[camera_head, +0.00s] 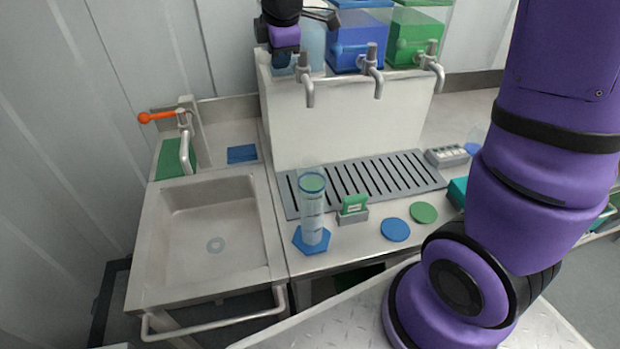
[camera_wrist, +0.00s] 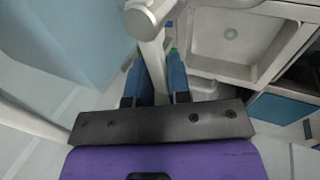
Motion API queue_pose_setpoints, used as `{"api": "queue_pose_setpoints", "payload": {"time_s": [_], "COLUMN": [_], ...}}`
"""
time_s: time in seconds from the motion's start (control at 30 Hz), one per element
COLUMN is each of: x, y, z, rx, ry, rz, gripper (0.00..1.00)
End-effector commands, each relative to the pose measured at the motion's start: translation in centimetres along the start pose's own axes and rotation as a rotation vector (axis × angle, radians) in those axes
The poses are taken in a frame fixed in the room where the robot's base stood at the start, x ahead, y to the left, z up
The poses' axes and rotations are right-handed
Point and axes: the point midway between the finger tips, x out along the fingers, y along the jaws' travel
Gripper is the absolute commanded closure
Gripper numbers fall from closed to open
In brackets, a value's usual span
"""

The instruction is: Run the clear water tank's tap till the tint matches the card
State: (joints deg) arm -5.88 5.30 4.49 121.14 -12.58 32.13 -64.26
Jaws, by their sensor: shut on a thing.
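The clear water tank (camera_head: 313,42) stands at the left of the row on a white stand, with a grey tap (camera_head: 308,88) below it. My gripper (camera_head: 290,66) is at this tap, partly hidden by my wrist. In the wrist view, its two blue fingers (camera_wrist: 157,80) are shut on the tap's grey lever (camera_wrist: 154,62). No water stream is visible.
Blue (camera_head: 358,38) and green (camera_head: 416,38) tanks with taps stand right of the clear tank. A slotted drain grate (camera_head: 375,182) lies below. Blue (camera_head: 395,229) and green (camera_head: 424,212) discs lie at front.

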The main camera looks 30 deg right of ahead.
Motion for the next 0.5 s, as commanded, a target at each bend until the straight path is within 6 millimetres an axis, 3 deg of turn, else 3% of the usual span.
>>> {"api": "queue_pose_setpoints", "payload": {"time_s": [0.5], "x": [-0.5], "y": [-1.2], "z": [0.2], "rx": [-0.227], "ry": [0.095], "rz": [0.001], "gripper": [1.00]}}
